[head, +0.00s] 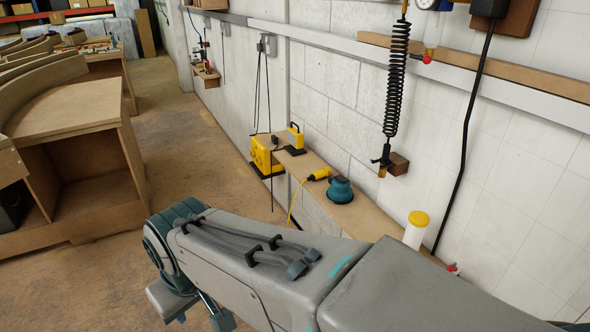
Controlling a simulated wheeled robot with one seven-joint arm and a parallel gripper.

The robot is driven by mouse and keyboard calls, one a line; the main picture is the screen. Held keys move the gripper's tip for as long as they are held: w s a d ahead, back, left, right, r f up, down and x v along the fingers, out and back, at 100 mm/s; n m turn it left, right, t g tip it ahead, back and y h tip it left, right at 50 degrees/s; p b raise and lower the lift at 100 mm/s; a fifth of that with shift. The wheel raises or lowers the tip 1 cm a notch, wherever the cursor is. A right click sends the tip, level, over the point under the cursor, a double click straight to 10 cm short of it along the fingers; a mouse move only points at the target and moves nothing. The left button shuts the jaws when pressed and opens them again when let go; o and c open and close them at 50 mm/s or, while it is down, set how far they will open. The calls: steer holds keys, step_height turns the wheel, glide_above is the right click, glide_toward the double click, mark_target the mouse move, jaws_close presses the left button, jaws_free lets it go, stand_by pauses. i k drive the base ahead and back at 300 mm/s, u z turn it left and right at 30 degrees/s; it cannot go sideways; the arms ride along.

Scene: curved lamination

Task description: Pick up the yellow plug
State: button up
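The yellow plug (320,173) lies on a narrow wooden shelf (362,211) along the white wall, right of the picture's middle. A thin yellow cable runs from it over the shelf's front edge and hangs down. The plug lies just left of a teal round sander (341,190). My grey arm crosses the lower part of the view, in front of the shelf. Its far end bends down at the lower left, apart from the plug. My gripper's fingers do not show.
A yellow box-shaped device (263,156) and a smaller yellow-black tool (295,139) are at the shelf's left end. A yellow-capped white container (416,229) is to the right. A black coiled hose (397,85) hangs above. A wooden workbench (70,100) stands left, with open floor between.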

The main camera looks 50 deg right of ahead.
mark_target(324, 171)
steer(key=z, duration=0.1)
steer(key=i, duration=1.5)
steer(key=z, duration=0.7)
steer(key=i, duration=1.25)
steer(key=z, duration=1.65)
steer(key=i, duration=0.7)
steer(key=z, duration=0.7)
